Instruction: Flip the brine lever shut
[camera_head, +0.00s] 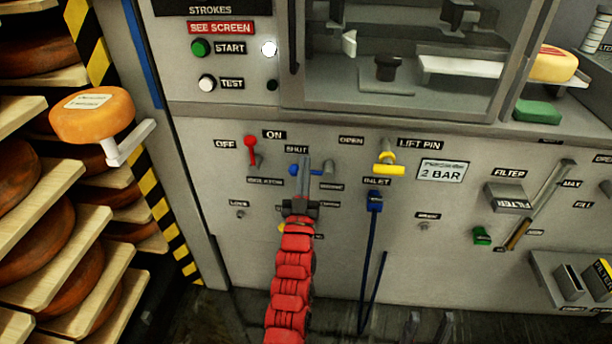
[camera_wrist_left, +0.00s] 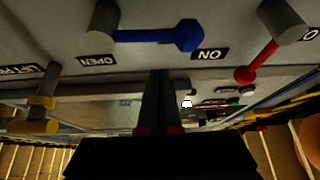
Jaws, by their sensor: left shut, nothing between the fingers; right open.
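A blue lever (camera_head: 293,169) on the grey panel lies about level, its knob to the left of its grey pivot (camera_head: 328,167), under the SHUT label (camera_head: 296,149). The OPEN label (camera_head: 351,140) is on its right. The lever also shows in the left wrist view (camera_wrist_left: 160,36). My left gripper (camera_head: 304,172) is shut and empty in front of the lever, hiding its middle; contact cannot be told. My right gripper (camera_head: 429,322) is open and empty at the bottom edge, with only its fingertips in view.
A yellow lift-pin handle (camera_head: 388,165) and a blue inlet handle (camera_head: 374,203) are on the right. A rack of cheese wheels (camera_head: 50,235) stands at the left.

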